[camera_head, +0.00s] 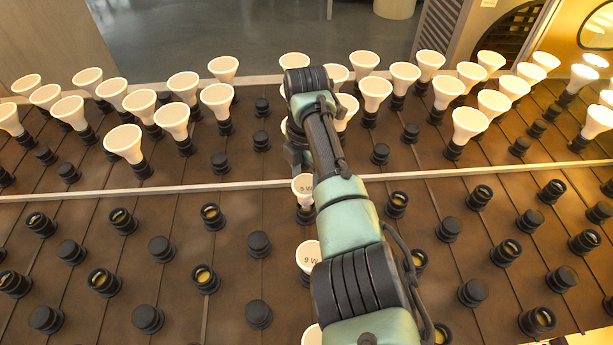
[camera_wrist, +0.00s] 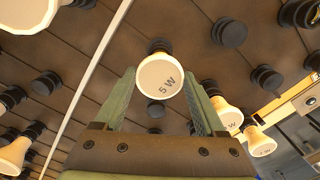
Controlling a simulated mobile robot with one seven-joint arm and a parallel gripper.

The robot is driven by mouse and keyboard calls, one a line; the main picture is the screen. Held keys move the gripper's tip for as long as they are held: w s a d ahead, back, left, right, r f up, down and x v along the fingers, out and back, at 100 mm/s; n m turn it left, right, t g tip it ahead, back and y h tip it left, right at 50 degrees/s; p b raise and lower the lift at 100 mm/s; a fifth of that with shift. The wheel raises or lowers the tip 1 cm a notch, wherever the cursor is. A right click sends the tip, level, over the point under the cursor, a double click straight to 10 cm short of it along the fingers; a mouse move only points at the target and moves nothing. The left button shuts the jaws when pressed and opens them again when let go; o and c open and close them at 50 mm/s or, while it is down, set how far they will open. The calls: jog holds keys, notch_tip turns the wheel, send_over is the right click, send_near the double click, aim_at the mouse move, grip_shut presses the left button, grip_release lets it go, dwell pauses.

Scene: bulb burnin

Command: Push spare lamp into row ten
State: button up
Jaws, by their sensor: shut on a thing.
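A white lamp marked 5 W (camera_head: 303,188) stands just on the near side of the pale rail, over a dark socket. In the wrist view the 5 W lamp (camera_wrist: 160,77) lies between the two green fingers of my gripper (camera_wrist: 159,82), which is shut on it. A black base shows behind its white face; I cannot tell how deep it sits. My gripper (camera_head: 298,155) is partly hidden by my arm in the head view. A lamp marked 9 W (camera_head: 308,255) stands nearer, beside my arm.
Several white lamps (camera_head: 124,143) stand in sockets beyond the pale rail (camera_head: 130,192). Dark sockets (camera_head: 259,244) fill the board on both sides of my arm, some capped and some open. In the wrist view, two lamps (camera_wrist: 228,115) stand right of my gripper.

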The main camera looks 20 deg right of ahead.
jog(key=shift+f+b, duration=0.4)
jog(key=shift+f, duration=0.3)
jog(key=o, duration=1.3)
jog(key=shift+o, duration=0.2)
notch_tip(320, 180, up, 13)
jog(key=shift+p, duration=0.45)
jog(key=shift+w+a, duration=0.1)
